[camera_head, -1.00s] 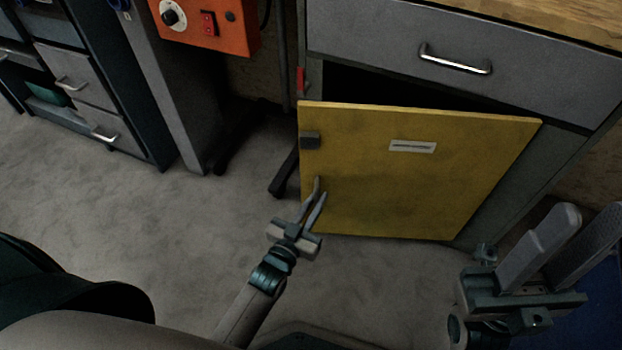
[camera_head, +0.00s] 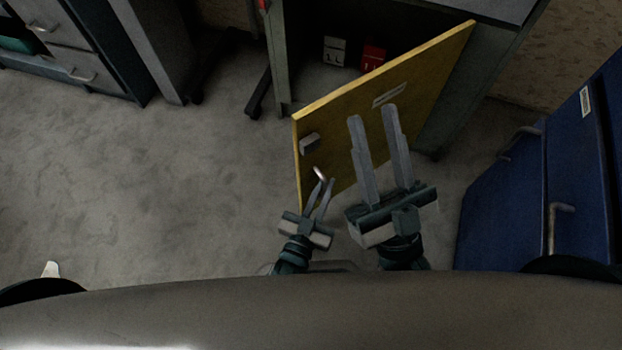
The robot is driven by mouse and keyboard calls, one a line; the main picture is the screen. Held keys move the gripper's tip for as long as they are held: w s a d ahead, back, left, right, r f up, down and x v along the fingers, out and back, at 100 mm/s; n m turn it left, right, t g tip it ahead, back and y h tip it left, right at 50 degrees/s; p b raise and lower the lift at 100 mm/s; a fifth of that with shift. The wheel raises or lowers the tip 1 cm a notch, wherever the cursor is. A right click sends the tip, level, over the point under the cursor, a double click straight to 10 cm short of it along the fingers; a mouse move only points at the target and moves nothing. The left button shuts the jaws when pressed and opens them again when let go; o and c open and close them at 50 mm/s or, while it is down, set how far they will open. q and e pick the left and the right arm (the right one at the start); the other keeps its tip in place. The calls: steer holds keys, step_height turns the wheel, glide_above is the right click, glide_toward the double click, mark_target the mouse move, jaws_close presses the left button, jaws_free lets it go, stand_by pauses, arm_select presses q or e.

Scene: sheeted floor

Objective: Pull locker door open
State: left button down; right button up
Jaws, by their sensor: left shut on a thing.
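The yellow locker door (camera_head: 425,88) stands well open, swung out from the grey locker (camera_head: 285,65) with its hinge side at the right. A small metal handle (camera_head: 319,174) shows near the door's free edge. My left gripper (camera_head: 324,183) is shut on this handle; its fingertips partly hide it. My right gripper (camera_head: 372,111) is open and empty, its long fingers apart in front of the door in the picture. I cannot tell whether it touches the door.
Inside the locker stand a white item (camera_head: 334,51) and a red item (camera_head: 373,57). A blue cabinet (camera_head: 490,212) with handles stands close at the right. Grey drawers (camera_head: 60,42) are at the upper left. The floor (camera_head: 170,190) at left is clear.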

arm_select(q)
steer(key=shift+d, duration=0.1)
steer(key=c, duration=1.8)
jaws_free()
steer(key=shift+s, duration=0.1)
